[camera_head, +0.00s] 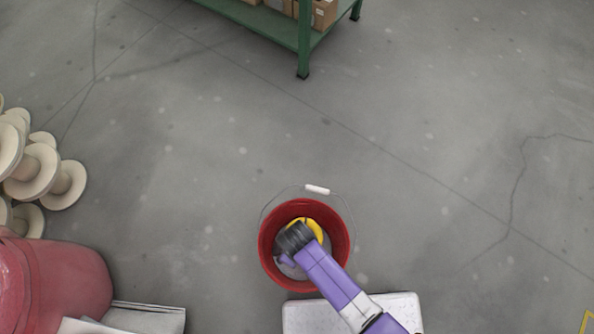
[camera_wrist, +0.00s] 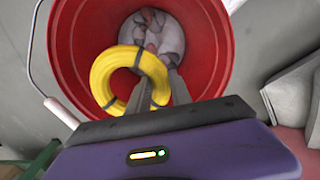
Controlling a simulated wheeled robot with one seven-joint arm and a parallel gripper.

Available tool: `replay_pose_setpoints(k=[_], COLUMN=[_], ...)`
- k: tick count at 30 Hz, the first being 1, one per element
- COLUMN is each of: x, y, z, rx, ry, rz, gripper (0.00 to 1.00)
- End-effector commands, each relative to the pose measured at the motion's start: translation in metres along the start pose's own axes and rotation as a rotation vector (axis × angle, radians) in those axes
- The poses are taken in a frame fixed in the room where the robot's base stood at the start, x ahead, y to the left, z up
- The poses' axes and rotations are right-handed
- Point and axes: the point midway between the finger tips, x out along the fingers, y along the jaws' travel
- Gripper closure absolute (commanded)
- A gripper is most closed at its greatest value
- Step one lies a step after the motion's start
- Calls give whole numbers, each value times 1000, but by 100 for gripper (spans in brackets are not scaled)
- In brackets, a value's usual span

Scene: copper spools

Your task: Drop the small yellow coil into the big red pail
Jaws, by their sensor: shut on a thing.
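The big red pail (camera_head: 267,262) stands on the floor with its wire handle and white grip on the far side. It also fills much of the wrist view (camera_wrist: 215,75). The small yellow coil (camera_wrist: 101,70) is a ring held at the fingers of my gripper (camera_wrist: 158,92), over the pail's opening. In the head view the coil (camera_head: 316,230) shows partly behind my gripper (camera_head: 284,258). My gripper is shut on the coil's near right side. Whether the coil sits above or below the rim is hard to tell.
Whitish-grey crumpled things (camera_wrist: 152,35) lie in the pail's bottom. A white slab (camera_head: 298,317) is close in front of the pail. Pale spools (camera_head: 35,170) and a red rounded object (camera_head: 65,285) are at left. A green shelf (camera_head: 304,45) stands behind; open floor lies between.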

Motion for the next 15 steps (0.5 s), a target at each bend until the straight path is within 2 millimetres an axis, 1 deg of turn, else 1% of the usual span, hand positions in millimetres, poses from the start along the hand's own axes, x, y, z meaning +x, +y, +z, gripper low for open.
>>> replay_pose_setpoints(k=[1, 3, 12, 13, 15], x=[8, 10, 9, 9, 9], y=[0, 0, 0, 0, 0], z=[-1, -1, -1, -1, -1], rx=[0, 0, 0, 0, 1], ry=[1, 1, 1, 1, 1], rz=[1, 1, 1, 1, 1], gripper=[100, 100, 100, 69, 55])
